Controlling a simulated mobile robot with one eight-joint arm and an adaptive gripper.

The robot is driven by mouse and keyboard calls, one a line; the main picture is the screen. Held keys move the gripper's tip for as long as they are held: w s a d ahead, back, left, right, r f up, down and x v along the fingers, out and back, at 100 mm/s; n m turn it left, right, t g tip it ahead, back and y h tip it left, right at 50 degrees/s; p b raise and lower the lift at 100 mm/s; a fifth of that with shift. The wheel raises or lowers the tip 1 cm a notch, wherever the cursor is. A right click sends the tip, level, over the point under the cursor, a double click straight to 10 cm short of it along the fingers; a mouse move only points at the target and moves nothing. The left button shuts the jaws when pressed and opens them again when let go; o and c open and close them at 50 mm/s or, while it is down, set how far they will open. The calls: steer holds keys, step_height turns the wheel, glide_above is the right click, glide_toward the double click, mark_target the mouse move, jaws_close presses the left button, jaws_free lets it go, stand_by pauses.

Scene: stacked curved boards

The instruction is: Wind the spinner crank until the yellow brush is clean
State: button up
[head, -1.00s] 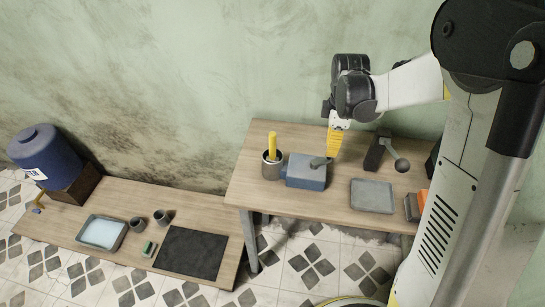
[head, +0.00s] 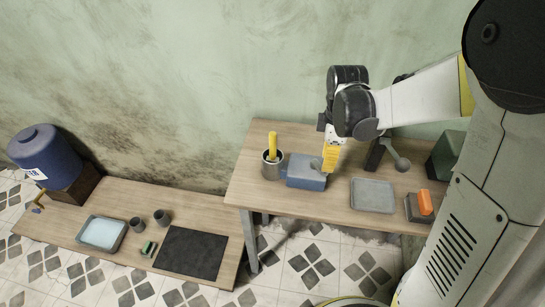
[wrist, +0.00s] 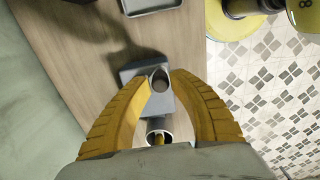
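The spinner (head: 306,178) is a blue-grey box on the raised table, with a metal cylinder (head: 271,168) at its left side. The yellow brush (head: 272,146) stands upright in the cylinder; its lower part is hidden, so I cannot see whether it is clean. My gripper (head: 329,166) points down at the spinner's right end. In the wrist view, its yellow fingers (wrist: 160,80) stand apart on both sides of the round crank handle (wrist: 160,79). I cannot tell whether they touch it. The cylinder and brush show below in that view (wrist: 158,131).
On the raised table (head: 245,190) are a grey tray (head: 372,195), a dark lever device (head: 376,154) and an orange block on a grey base (head: 425,202). The lower table holds a blue barrel (head: 45,155), a water tray (head: 102,233), cups and a black mat (head: 190,252).

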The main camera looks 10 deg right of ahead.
steer(key=shift+o, duration=0.7)
step_height(320, 180, up, 7)
steer(key=p, duration=0.5)
steer(key=shift+r, duration=0.1)
steer(key=s+a+r+m+t+b, duration=0.1)
steer(key=s+a+r+m+t, duration=0.2)
steer(key=s+r+m+t, duration=0.4)
steer(key=shift+s+a+r+m+b, duration=0.3)
steer(key=shift+s+r+m, duration=0.8)
steer(key=shift+s+m, duration=2.25)
